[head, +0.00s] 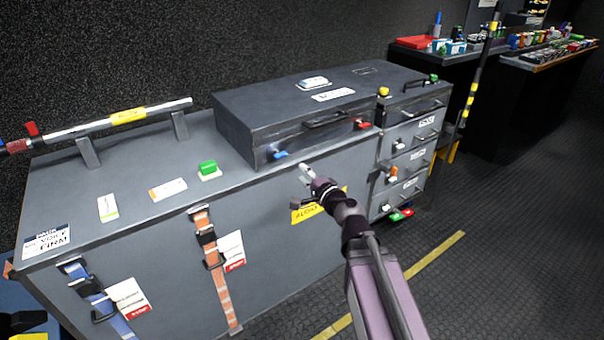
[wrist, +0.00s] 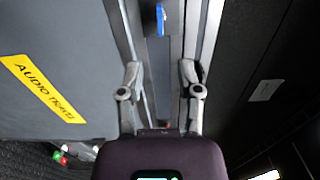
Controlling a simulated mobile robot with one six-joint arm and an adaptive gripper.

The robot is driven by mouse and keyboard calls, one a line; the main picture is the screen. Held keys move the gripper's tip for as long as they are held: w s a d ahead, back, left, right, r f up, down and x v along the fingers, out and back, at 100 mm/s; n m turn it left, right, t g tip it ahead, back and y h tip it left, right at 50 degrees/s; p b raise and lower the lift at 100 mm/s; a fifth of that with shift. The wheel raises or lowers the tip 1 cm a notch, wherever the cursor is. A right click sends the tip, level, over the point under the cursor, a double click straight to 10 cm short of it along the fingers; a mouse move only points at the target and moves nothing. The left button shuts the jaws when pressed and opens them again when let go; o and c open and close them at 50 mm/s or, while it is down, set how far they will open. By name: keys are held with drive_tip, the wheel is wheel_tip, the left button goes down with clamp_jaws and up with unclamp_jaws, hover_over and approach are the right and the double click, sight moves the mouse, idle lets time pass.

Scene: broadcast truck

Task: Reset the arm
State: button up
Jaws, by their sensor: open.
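My arm reaches up from the lower right in the head view. My gripper (head: 306,178) is in front of the grey cabinet (head: 270,215), near its top front edge and below the grey case (head: 240,115). In the wrist view my gripper (wrist: 160,80) has its two fingers spread apart with nothing between them. A blue latch (wrist: 160,18) shows beyond the fingertips there. I cannot tell whether a finger touches the cabinet edge.
The case has a blue latch (head: 280,155) and a red latch (head: 361,124). A green button (head: 208,168) is on the cabinet top. A drawer unit (head: 408,150) stands right of the case. The floor (head: 500,250) at right is open, with a yellow stripe.

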drive_tip(key=s+d+f+n+g+h, duration=0.3)
drive_tip(key=s+f+n+g, duration=0.6)
drive_tip(key=f, duration=0.4)
drive_tip(key=s+d+f+n+g+h, duration=0.1)
drive_tip(key=s+d+f+g+h, duration=0.2)
drive_tip(key=d, duration=0.4)
drive_tip(key=s+d+f+n+g+h, duration=0.1)
drive_tip(key=s+d+f+g+h, duration=0.1)
drive_tip(key=s+d+g+h, duration=0.25)
wheel_tip(320, 180, up, 28)
drive_tip(key=d+t+p, duration=0.1)
drive_tip(key=p, duration=2.8)
drive_tip(key=shift+d+r, duration=0.15)
drive_tip(key=shift+d, duration=0.2)
drive_tip(key=shift+t+y, duration=0.25)
